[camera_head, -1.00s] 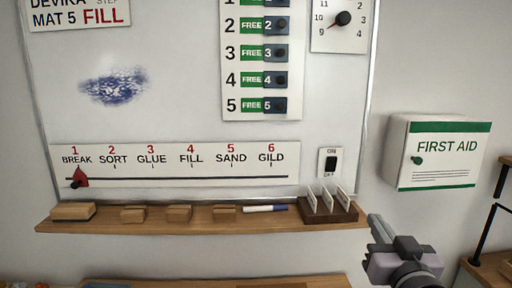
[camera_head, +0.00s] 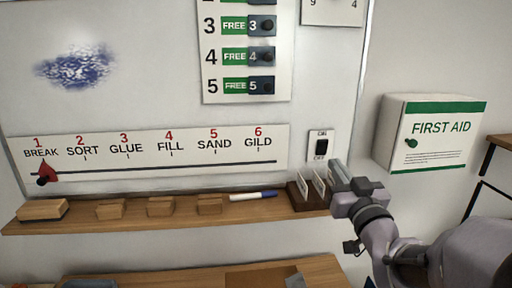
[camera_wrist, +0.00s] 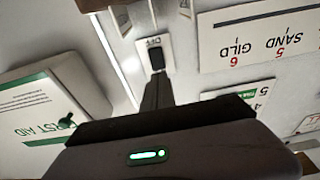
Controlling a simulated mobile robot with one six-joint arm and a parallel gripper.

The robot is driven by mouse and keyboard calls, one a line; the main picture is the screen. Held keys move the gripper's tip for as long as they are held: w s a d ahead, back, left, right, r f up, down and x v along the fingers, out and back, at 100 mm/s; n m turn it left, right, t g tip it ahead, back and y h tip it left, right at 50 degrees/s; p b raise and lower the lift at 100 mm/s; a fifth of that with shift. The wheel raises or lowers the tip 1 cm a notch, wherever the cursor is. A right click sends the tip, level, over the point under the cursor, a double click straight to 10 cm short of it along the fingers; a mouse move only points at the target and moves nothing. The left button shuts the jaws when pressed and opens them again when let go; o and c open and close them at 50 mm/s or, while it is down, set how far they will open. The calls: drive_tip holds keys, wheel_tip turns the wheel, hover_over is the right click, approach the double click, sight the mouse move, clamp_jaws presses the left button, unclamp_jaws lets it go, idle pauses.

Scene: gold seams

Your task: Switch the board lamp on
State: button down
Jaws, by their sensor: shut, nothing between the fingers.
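The lamp switch (camera_head: 321,146) is a black rocker on a white plate marked ON above and OFF below, low on the right of the whiteboard. In the wrist view the rocker (camera_wrist: 156,58) shows upside down, just past my fingertips. My gripper (camera_head: 338,170) is shut and empty, just below and right of the switch, by the card holder. In the wrist view its fingers (camera_wrist: 157,88) point at the plate, close to the rocker; I cannot tell whether they touch it. Which way the rocker is tipped is not clear.
A wooden ledge (camera_head: 100,222) runs under the board with blocks, a marker (camera_head: 253,196) and a card holder (camera_head: 302,197) near my gripper. A first aid box (camera_head: 432,134) hangs to the right. A step strip (camera_head: 150,160) lies left of the switch.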

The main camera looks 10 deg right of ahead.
sight(322, 145)
drive_tip(key=w, duration=0.4)
drive_tip(key=w+r, duration=0.1)
drive_tip(key=w, duration=0.2)
drive_tip(key=shift+r, duration=0.1)
